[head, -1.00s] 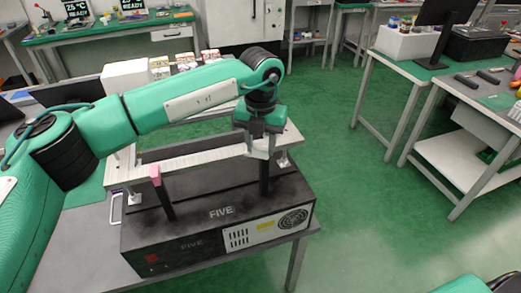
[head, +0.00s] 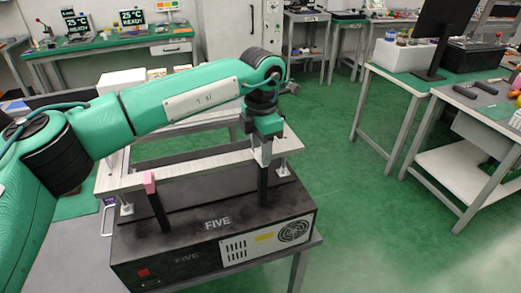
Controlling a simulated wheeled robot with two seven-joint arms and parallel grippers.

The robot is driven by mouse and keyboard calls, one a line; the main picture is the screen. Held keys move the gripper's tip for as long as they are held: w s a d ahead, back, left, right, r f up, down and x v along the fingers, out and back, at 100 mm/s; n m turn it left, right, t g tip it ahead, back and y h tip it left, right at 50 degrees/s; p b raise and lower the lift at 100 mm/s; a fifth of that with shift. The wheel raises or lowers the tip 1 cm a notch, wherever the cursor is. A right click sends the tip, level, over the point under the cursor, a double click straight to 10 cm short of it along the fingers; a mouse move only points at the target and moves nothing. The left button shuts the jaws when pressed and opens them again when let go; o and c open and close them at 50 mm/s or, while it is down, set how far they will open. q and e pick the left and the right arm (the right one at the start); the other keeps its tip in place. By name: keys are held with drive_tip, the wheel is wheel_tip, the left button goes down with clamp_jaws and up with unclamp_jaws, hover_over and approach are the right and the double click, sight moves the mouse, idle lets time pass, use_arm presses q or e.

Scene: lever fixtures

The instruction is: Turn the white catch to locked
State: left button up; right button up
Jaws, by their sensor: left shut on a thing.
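A black box fixture marked FIVE (head: 217,245) stands on a grey table. Two dark upright posts rise from its top, one at the left (head: 158,212) with a pink cap (head: 149,182) and one at the right (head: 263,186). A pale bar (head: 200,166) runs between them at about the height of the cap. My left gripper (head: 262,152) points down at the top of the right post, by the bar's right end. It is shut on a pale part there. The gripper hides most of that part, so I cannot tell the white catch apart from the bar. My right gripper is out of view.
A pale frame on short feet surrounds the back of the box. A white box (head: 122,80) stands behind my left arm. Benches stand along the back, and a table with a monitor (head: 443,35) at the right. The green floor to the right is clear.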

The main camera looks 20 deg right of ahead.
use_arm(q)
drive_tip(key=shift+m, duration=0.6)
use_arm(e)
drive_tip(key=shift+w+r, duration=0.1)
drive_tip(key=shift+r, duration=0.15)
use_arm(q)
drive_tip(key=shift+r, duration=0.1)
drive_tip(key=o, duration=1)
